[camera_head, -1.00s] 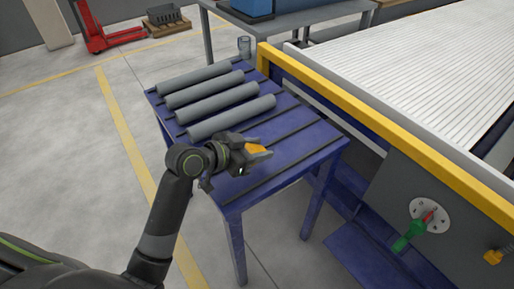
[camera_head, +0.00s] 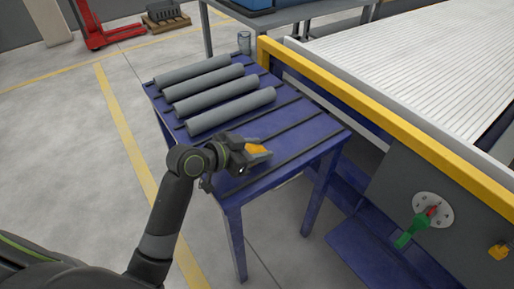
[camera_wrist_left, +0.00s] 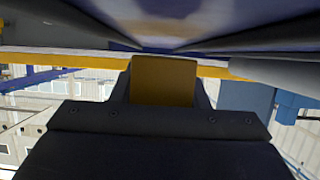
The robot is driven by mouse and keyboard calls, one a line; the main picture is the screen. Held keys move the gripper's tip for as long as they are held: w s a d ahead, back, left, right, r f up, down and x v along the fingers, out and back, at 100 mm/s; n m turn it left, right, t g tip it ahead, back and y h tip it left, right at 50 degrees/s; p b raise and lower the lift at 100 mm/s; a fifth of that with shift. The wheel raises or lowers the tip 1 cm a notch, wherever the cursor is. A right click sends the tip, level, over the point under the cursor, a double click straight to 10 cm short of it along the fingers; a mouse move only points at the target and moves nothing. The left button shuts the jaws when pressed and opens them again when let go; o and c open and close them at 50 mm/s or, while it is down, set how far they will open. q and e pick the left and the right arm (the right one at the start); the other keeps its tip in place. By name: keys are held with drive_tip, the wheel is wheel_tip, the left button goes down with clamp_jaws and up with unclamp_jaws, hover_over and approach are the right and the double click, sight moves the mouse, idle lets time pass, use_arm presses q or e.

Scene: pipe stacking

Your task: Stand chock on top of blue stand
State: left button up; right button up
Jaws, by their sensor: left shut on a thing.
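The orange-yellow chock (camera_head: 256,149) is held by my left gripper (camera_head: 260,155) above the front part of the blue stand (camera_head: 290,145). The gripper is shut on it. In the left wrist view the chock (camera_wrist_left: 164,80) shows as a yellow block at the middle of the gripper. The stand's top has dark strips across it and bears several grey pipes toward its back left. I cannot tell whether the chock touches the stand's top. My right gripper is not in view.
The nearest grey pipe (camera_head: 232,111) lies just behind my left gripper. A yellow rail (camera_head: 350,100) borders the conveyor to the right. The stand's right front top is clear.

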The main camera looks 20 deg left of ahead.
use_arm(q)
drive_tip(key=o, duration=1.1)
drive_tip(key=shift+s+a+r, duration=0.15)
drive_tip(key=shift+s+a, duration=0.2)
drive_tip(key=shift+s, duration=0.05)
drive_tip(key=p+v, duration=0.2)
drive_tip(key=v, duration=1.4)
drive_tip(key=shift+r+p, duration=0.2)
drive_tip(key=shift+p, duration=0.15)
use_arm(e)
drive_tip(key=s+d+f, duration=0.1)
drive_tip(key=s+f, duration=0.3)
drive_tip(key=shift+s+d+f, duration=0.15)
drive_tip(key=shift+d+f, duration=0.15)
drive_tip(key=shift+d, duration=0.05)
use_arm(q)
drive_tip(key=shift+s, duration=0.1)
